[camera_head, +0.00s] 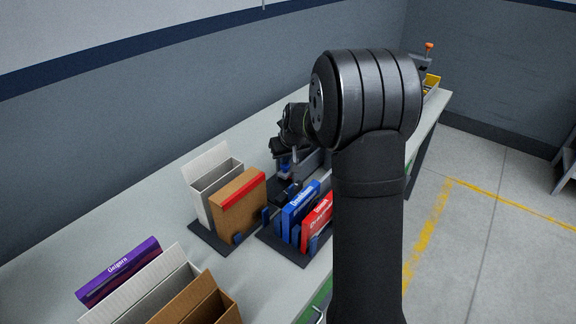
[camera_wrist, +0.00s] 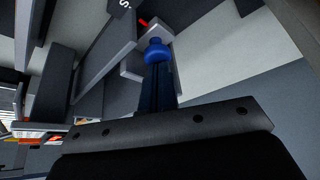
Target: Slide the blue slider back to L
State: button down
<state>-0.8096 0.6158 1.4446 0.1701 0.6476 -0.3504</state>
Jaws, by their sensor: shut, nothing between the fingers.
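The blue slider (camera_wrist: 156,50) shows in the wrist view as a rounded blue knob on a grey panel (camera_wrist: 128,62). A red mark (camera_wrist: 145,21) and part of a white letter, which looks like an S, are near it. No L is in sight. My gripper (camera_wrist: 157,80) is shut and empty, its dark fingers pointing at the knob; I cannot tell if they touch it. In the head view my gripper (camera_head: 284,162) hangs low over the bench behind the boxes, and my arm hides much of that area.
A blue box (camera_head: 300,208) and a red box (camera_head: 318,220) stand in a dark rack in front of my gripper. A brown box (camera_head: 240,205) and a white box (camera_head: 207,180) stand left. A purple box (camera_head: 118,270) is nearer. The back strip of the bench (camera_head: 150,200) is clear.

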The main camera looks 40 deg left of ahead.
jog(key=shift+s+d+f, duration=0.1)
jog(key=shift+s, duration=1.05)
jog(key=shift+s+f, duration=0.1)
jog(key=shift+s, duration=1.05)
notch_tip(320, 180, up, 6)
jog(key=shift+r, duration=0.2)
dwell(0.8)
jog(key=shift+f, duration=0.1)
